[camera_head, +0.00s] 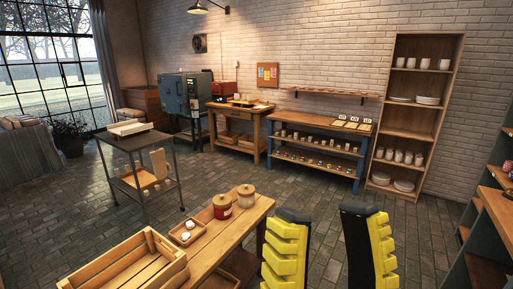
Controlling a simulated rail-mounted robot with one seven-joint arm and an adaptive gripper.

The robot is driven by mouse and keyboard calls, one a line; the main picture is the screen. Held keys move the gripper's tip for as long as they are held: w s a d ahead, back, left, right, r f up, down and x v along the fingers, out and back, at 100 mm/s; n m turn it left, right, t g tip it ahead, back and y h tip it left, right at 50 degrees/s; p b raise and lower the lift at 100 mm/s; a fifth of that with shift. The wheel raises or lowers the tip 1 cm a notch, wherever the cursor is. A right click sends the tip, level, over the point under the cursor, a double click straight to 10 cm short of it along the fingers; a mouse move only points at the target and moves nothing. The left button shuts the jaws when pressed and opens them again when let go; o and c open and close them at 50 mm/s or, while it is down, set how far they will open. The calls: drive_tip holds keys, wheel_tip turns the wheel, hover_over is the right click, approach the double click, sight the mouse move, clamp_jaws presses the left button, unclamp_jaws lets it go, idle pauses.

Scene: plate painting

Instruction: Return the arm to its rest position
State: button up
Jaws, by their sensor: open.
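My gripper (327,212) shows at the bottom of the head view, right of centre. Its two yellow ridged fingers with dark tips point up and stand well apart. Nothing is between them; the grey brick floor shows through the gap. The fingers are just right of the near wooden table (216,245), and they look apart from it in the picture. The rest of my arm is out of view below the frame.
A wooden crate (128,262), a small tray (187,232), a red jar (222,206) and a lidded pale jar (246,196) stand on the near table. A metal cart (135,140) is left. Shelves (484,215) edge the right. The middle floor (300,185) is clear.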

wheel_tip(320, 180, down, 8)
drive_tip(key=w+d+n+g+h, duration=0.1)
drive_tip(key=w+d+g+h, duration=0.15)
drive_tip(key=g, duration=0.45)
wheel_tip(320, 180, up, 37)
drive_tip(key=a+p, duration=0.1)
drive_tip(key=p, duration=3.7)
drive_tip(key=shift+w+g, duration=0.3)
drive_tip(key=shift+g, duration=0.1)
